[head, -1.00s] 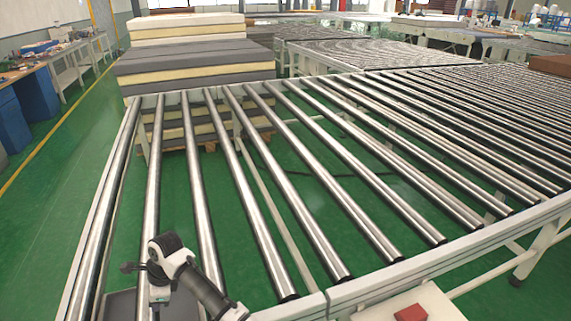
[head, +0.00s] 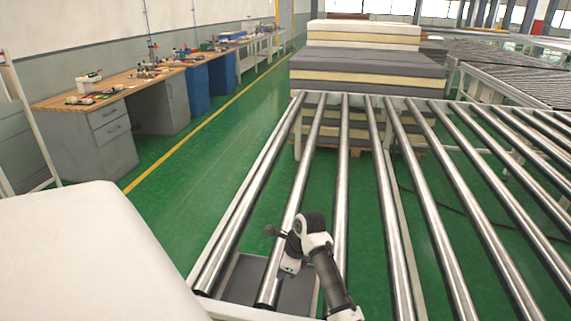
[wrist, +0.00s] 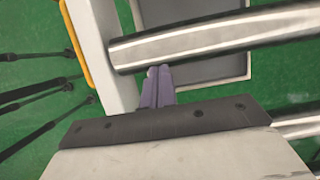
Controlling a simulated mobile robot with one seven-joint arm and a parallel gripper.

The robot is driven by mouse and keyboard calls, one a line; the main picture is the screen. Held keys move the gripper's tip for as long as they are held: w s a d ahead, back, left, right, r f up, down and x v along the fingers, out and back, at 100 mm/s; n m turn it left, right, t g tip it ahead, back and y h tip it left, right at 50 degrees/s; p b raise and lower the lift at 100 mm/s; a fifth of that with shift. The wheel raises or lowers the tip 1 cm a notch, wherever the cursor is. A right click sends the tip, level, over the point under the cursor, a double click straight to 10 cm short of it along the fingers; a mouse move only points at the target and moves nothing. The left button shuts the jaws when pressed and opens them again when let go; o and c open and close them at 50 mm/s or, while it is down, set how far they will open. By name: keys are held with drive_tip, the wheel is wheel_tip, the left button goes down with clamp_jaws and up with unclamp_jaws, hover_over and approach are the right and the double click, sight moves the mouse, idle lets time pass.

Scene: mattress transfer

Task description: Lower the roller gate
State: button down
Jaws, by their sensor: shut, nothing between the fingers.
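The roller conveyor (head: 342,170) lies flat in front of me in the head view, with long steel rollers in a pale frame. I cannot tell which part of it is the roller gate. My gripper (head: 272,232) hangs over the rollers near the conveyor's near left end. In the wrist view, the shut purple fingers (wrist: 157,88) hold nothing. Just beyond them a steel roller (wrist: 220,38) meets a pale frame beam (wrist: 105,50). A yellow bar (wrist: 75,45) runs along the beam's outer side. I cannot tell whether the fingers touch the roller.
A large white block (head: 75,255) fills the near left. A dark panel (head: 245,272) lies below the rollers. Stacked mattresses (head: 375,68) stand beyond the conveyor. Workbenches (head: 105,95) line the left wall. Green floor (head: 190,175) is clear between benches and conveyor.

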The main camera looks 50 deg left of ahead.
drive_tip(key=s+a+r+b, duration=0.2)
drive_tip(key=s+a+r, duration=0.2)
drive_tip(key=r, duration=0.4)
drive_tip(key=shift+a+r+b, duration=0.2)
drive_tip(key=shift+a+b, duration=0.1)
drive_tip(key=shift+a, duration=0.35)
